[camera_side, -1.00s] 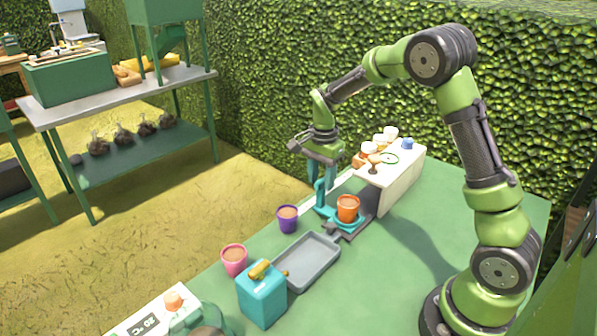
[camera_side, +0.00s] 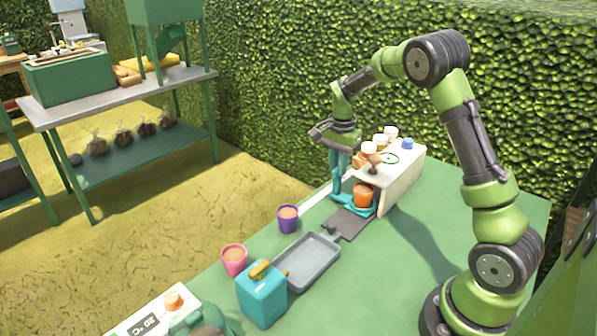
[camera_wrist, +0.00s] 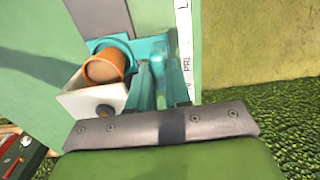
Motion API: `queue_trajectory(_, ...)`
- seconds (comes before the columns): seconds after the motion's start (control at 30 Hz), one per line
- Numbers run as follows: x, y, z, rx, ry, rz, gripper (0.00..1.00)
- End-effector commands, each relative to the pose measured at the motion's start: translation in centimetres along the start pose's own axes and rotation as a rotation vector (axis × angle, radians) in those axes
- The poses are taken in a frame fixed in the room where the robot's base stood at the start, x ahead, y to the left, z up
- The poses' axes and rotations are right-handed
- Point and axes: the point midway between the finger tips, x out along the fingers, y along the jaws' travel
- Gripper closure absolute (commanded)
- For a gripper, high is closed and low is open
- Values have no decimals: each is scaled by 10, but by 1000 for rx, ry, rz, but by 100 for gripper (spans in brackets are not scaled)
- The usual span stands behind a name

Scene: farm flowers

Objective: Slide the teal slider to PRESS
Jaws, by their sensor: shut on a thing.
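The teal slider (camera_side: 349,207) sits on a dark track (camera_side: 345,224) at the white machine's end, with an orange pot (camera_side: 363,194) on it. My gripper (camera_side: 339,190) is shut on the slider's upright handle. My gripper (camera_wrist: 163,84) is at the slider's handle beside a white strip (camera_wrist: 184,40) with partly readable lettering, "PRE".
The white machine (camera_side: 402,181) carries several cups and a blue knob (camera_side: 407,144). A grey tray (camera_side: 307,262), purple pot (camera_side: 288,218), pink pot (camera_side: 234,259) and teal box (camera_side: 262,297) stand toward the front. The table right of the machine is clear.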

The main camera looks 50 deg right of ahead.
Motion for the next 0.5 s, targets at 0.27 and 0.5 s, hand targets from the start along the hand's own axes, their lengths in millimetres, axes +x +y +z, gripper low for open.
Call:
queue_trajectory(0.27,-1,0,-37,0,3,-3,100)
queue_trajectory(0.5,-1,0,-36,-1,3,-3,100)
